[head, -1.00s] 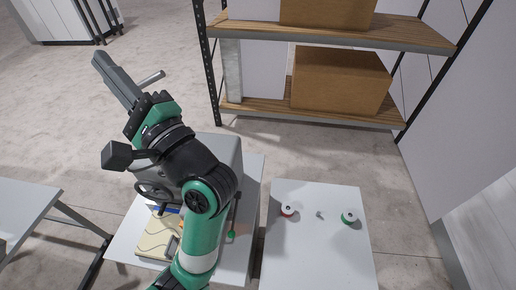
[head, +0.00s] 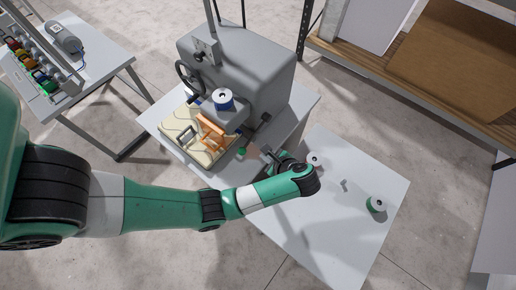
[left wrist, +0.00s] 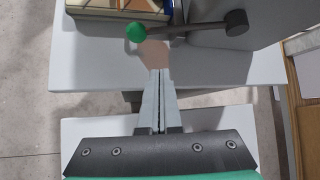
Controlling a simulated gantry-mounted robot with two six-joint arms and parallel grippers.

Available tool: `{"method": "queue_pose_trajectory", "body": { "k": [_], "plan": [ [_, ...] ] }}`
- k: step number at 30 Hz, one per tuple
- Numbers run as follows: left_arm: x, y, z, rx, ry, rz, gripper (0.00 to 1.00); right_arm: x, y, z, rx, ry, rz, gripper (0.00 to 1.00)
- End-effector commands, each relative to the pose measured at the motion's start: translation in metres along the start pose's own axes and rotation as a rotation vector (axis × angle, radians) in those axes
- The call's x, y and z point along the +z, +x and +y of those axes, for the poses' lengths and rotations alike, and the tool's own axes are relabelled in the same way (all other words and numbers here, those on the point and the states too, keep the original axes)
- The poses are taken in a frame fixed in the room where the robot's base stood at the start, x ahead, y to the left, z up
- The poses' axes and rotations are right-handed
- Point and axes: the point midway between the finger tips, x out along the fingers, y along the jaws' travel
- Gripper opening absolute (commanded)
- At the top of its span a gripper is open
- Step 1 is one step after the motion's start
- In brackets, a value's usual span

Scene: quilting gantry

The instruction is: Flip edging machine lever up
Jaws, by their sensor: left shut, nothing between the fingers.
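The edging machine (head: 262,68) is a large grey block on a small grey table. Its lever is a dark rod with a green ball knob (head: 241,153) that sticks out near the table's front edge. In the left wrist view the knob (left wrist: 135,32) is at the upper left, and the rod (left wrist: 185,28) runs right to a dark round pivot (left wrist: 236,22). My left gripper (head: 265,152) is shut and empty, to the right of the knob and apart from it. In the left wrist view its fingertips (left wrist: 159,72) point toward the rod, below it. My right gripper is not in view.
A white table (head: 345,225) at right carries two spools and a small metal piece. Another table (head: 100,62) stands at far left.

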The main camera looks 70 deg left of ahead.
Motion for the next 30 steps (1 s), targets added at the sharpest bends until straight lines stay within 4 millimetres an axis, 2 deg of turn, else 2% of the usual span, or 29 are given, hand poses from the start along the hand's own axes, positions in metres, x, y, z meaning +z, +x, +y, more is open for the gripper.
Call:
{"method": "queue_pose_trajectory", "body": {
  "k": [8, 13, 17, 26, 30],
  "plan": [
    [0.001, -0.002, -0.002, -0.004, -0.002, 0.002, 0.00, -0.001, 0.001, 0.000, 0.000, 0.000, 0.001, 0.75],
    [0.001, 0.009, -0.002, -0.003, -0.001, 0.000, 0.00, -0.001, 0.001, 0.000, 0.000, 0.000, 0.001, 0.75],
    [0.002, 0.032, -0.002, -0.001, -0.001, -0.001, 0.00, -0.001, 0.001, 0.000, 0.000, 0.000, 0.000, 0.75],
    [0.001, 0.098, -0.001, 0.000, -0.002, -0.001, 0.00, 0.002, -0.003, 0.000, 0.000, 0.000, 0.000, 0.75],
    [0.022, 0.080, -0.004, -0.006, -0.004, 0.003, 0.00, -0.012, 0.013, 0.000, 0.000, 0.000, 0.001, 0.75]
  ]
}}
